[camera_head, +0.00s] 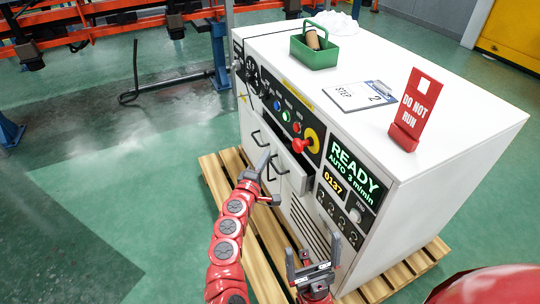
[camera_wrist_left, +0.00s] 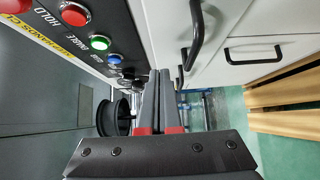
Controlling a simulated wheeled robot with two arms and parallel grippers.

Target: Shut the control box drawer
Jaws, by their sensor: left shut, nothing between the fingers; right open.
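The white control box (camera_head: 395,130) stands on a wooden pallet, its front facing left. Its drawer (camera_head: 294,180) seems to stick out from the front below the red knob, with a dark gap above it. Black handles sit on the drawer fronts; one handle (camera_wrist_left: 194,35) is close to my fingers in the left wrist view. My left gripper (camera_head: 264,162) is shut and empty, in front of the drawer fronts; its fingers (camera_wrist_left: 164,80) point along the front, and I cannot tell if they touch it. My right gripper (camera_head: 312,256) is open and empty, low before the vented front.
A red knob (camera_head: 300,145) and lit buttons protrude above the drawers. The pallet (camera_head: 238,170) edges the front. Green floor at left is open.

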